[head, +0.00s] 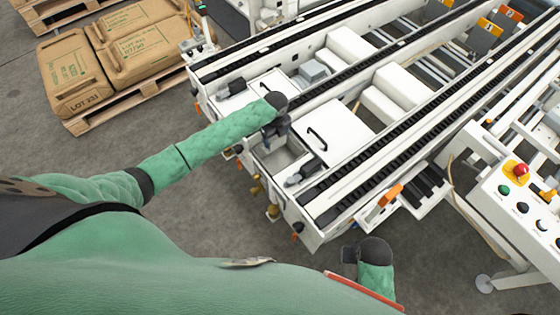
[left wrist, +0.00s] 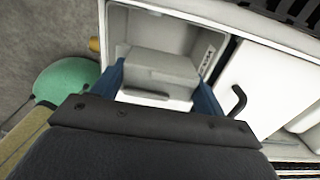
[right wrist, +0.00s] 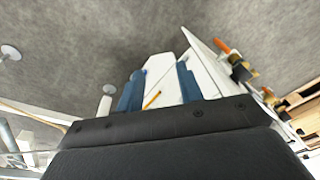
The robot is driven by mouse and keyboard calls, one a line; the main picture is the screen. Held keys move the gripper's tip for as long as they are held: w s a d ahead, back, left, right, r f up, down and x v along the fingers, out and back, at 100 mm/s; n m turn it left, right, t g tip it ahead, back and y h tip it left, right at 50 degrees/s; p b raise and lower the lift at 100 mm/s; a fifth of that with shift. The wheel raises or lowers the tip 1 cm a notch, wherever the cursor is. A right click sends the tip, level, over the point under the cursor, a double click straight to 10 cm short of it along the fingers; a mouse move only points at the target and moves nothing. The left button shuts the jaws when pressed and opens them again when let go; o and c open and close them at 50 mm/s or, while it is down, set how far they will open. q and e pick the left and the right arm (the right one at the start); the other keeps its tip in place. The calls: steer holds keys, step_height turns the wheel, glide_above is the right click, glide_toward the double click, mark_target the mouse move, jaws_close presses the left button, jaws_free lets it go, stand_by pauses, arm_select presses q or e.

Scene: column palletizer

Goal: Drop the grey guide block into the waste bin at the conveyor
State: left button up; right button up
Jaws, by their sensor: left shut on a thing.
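My left gripper (head: 272,134) is over the waste bin (head: 281,158), an open white-walled compartment at the near end of the conveyor. In the left wrist view, its blue fingers (left wrist: 162,88) are shut on the grey guide block (left wrist: 162,66). The block is held at the bin's opening (left wrist: 118,22), inside its outline from above; its exact height against the rim is hard to tell. In the head view the gripper hides the block. My right gripper (right wrist: 160,85) is open and empty, away from the conveyor, near my body.
A white lid with a black handle (head: 335,128) lies right of the bin. Black conveyor belts (head: 375,150) run to the upper right. A control box with buttons (head: 520,200) stands at right. Sacks on a pallet (head: 130,40) are at upper left.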

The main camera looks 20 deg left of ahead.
arm_select(q)
step_height(320, 180, down, 4)
steer(key=b, duration=0.3)
steer(key=shift+f+b, duration=0.25)
steer(key=shift+b, duration=0.2)
arm_select(e)
step_height(320, 180, up, 10)
steer(key=s+a, duration=0.1)
steer(key=shift+s+t+y, duration=0.25)
steer(key=shift+t+y, duration=0.05)
steer(key=shift+a+r, duration=0.1)
arm_select(q)
steer(key=o, duration=1.1)
step_height(320, 180, up, 7)
steer(key=shift+b, duration=0.5)
steer(key=shift+r, duration=0.4)
arm_select(e)
steer(key=shift+w+a+f, duration=0.3)
steer(key=shift+a+f, duration=0.25)
steer(key=shift+f, duration=0.3)
